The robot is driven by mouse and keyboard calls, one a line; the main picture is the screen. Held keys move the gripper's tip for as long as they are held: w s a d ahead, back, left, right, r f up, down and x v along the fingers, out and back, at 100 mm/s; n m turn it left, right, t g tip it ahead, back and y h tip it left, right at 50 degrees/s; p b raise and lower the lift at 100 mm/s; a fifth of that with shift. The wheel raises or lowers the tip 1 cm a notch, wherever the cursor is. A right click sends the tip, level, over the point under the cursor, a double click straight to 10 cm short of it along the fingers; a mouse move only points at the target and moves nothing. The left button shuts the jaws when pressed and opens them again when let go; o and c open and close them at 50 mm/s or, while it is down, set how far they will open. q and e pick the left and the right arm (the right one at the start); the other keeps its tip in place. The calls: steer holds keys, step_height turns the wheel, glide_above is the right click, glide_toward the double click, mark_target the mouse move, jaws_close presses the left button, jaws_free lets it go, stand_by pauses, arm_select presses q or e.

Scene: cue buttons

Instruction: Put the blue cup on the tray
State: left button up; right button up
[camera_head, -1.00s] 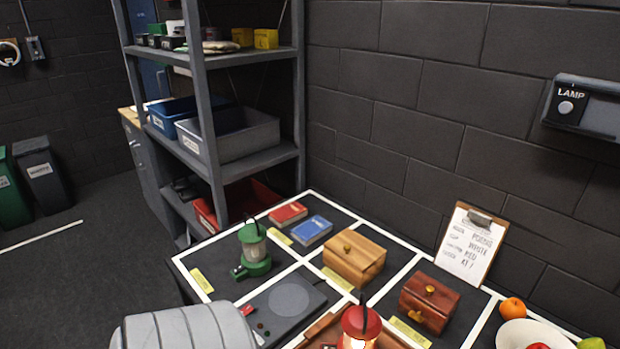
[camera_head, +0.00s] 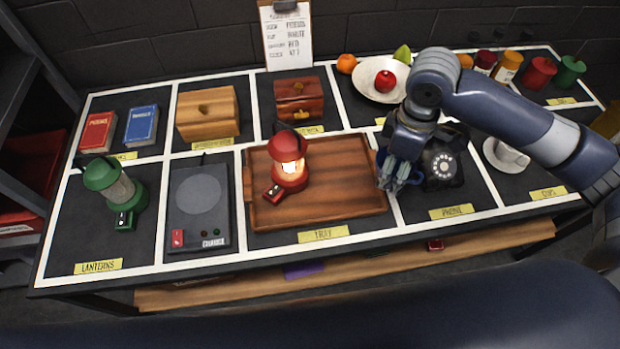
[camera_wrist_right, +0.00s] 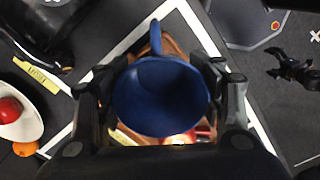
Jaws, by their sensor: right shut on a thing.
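My right gripper (camera_head: 393,184) is shut on the blue cup (camera_head: 406,170), between the tray and the black phone. In the right wrist view the blue cup (camera_wrist_right: 160,95) sits between both fingers (camera_wrist_right: 160,90), its handle toward the top of the picture. The brown wooden tray (camera_head: 345,205) lies in the middle of the table, just left of the cup. A lit red lantern (camera_head: 289,160) stands on the tray's left part. I cannot tell whether the cup overhangs the tray's right rim.
The black phone (camera_head: 443,164) is close to the right of the gripper. A white cup (camera_head: 510,153) on a saucer stands farther right. A fruit bowl (camera_head: 366,82) is behind. Left of the tray are a grey device (camera_head: 199,200) and a green lantern (camera_head: 110,185). The tray's right part is bare.

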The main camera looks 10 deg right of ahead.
steer(key=d+f+n, duration=0.1)
steer(key=f+n, duration=0.1)
steer(key=s+d+f+n, duration=0.1)
steer(key=f+n, duration=0.1)
steer(key=f, duration=0.1)
steer(key=s+d+f+n, duration=0.1)
steer(key=f+n, duration=0.1)
steer(key=shift+d+f+n, duration=0.2)
steer(key=shift+d+n, duration=0.2)
steer(key=shift+w+a, duration=0.2)
steer(key=shift+w, duration=0.05)
steer(key=p, duration=0.3)
glide_above(345, 175)
steer(key=shift+f, duration=0.7)
step_height(345, 175, down, 2)
steer(key=shift+f+p, duration=0.25)
steer(key=shift+p, duration=0.1)
arm_select(q)
steer(key=shift+d+r, duration=0.15)
steer(key=shift+r, duration=0.75)
steer(key=shift+d+r, duration=0.1)
steer(key=shift+r, duration=0.75)
arm_select(e)
steer(key=shift+f, duration=0.6)
